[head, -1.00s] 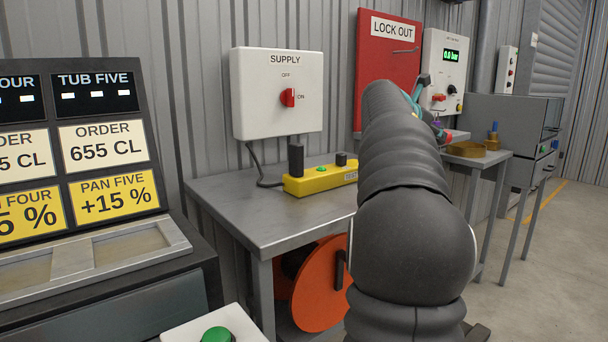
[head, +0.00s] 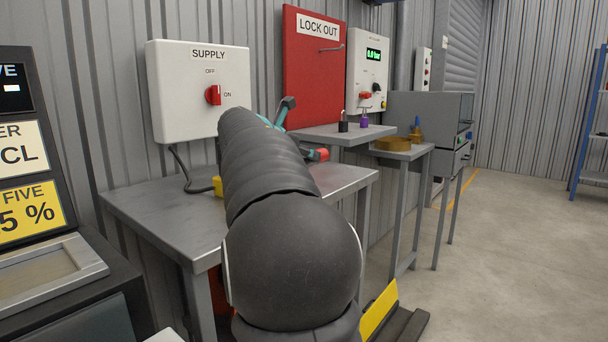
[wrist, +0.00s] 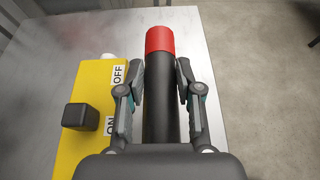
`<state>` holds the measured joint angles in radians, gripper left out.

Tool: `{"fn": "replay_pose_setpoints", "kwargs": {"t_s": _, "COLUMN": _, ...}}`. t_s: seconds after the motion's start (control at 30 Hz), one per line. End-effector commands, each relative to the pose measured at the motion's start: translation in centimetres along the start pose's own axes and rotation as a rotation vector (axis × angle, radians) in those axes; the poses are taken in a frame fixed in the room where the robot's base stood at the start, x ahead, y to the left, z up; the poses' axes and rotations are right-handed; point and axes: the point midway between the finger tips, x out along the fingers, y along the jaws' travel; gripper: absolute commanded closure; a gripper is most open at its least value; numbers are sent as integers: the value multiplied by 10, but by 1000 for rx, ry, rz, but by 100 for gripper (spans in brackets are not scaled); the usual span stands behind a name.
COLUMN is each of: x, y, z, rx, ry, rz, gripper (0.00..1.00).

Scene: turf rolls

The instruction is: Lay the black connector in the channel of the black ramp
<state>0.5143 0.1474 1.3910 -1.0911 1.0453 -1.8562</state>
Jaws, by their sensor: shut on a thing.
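A black connector (wrist: 160,100), a black cylinder with a red end, lies between the fingers of my gripper (wrist: 160,68) in the wrist view. The fingers are shut on its sides. The red end sticks out past the fingertips, over the grey table. In the head view my dark arm hides most of the gripper; teal finger parts and the red end (head: 320,155) show beyond it. A black ramp (head: 411,330) with a raised yellow lid (head: 379,311) shows partly at the bottom of the head view, low on the floor. Its channel cannot be made out.
A steel table (head: 150,215) stands under the supply box (head: 182,115). A yellow switch block (wrist: 88,155) with a black knob (wrist: 81,115) is left of the connector. A shelf with padlocks (head: 335,136) stands behind. The floor at right is clear.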

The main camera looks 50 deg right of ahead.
Motion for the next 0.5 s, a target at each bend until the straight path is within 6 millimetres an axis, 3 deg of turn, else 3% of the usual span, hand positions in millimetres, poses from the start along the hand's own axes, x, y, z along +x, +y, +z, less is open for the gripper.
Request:
{"fn": "replay_pose_setpoints", "kwargs": {"t_s": 0.17, "x": 1, "y": 1, "z": -9, "rx": -1, "ry": -1, "rz": -1, "gripper": 100}}
{"fn": "replay_pose_setpoints", "kwargs": {"t_s": 0.4, "x": 12, "y": 1, "z": -38, "rx": -1, "ry": 0, "rz": 0, "gripper": 100}}
{"fn": "replay_pose_setpoints", "kwargs": {"t_s": 0.5, "x": 13, "y": 1, "z": -40, "rx": 0, "ry": -1, "rz": 1, "gripper": 100}}
